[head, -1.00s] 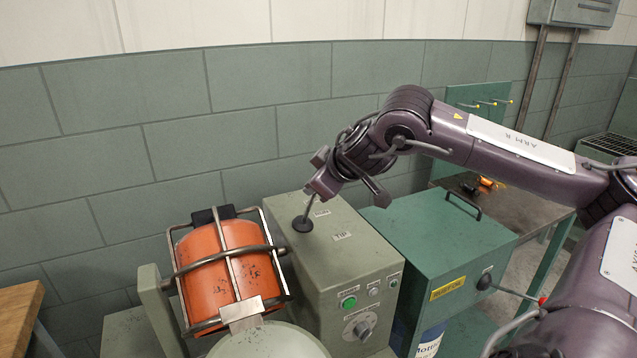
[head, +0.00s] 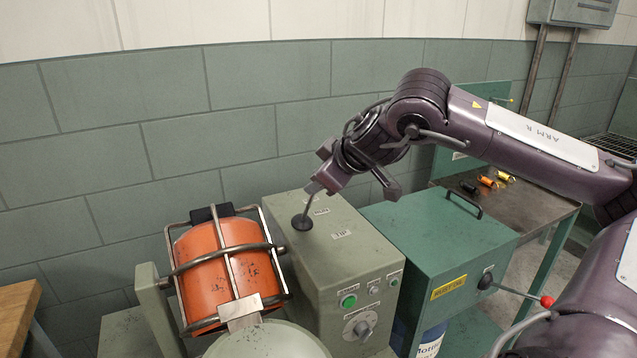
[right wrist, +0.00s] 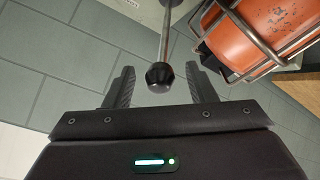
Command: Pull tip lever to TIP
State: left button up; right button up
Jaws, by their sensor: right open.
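The tip lever is a thin metal rod (head: 308,205) rising from a round black base (head: 302,223) on top of the grey-green cabinet (head: 285,245). A label reading TIP (head: 341,235) lies to the right of the base. The rod leans slightly right in the head view. In the right wrist view the lever's black ball knob (right wrist: 160,76) sits between the spread fingers of my right gripper (right wrist: 160,88), with gaps on both sides. In the head view my right gripper (head: 318,183) is at the rod's top and hides the knob. My left gripper is out of view.
An orange drum (head: 205,262) in a metal cage stands left of the cabinet. A green box (head: 440,255) with a handle and a red-knobbed lever (head: 547,302) stands to the right. A metal table (head: 465,180) with small spools is behind it.

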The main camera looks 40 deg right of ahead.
jog(key=b+v, duration=0.1)
jog(key=v, duration=0.4)
jog(key=shift+r, duration=0.15)
dwell(0.3)
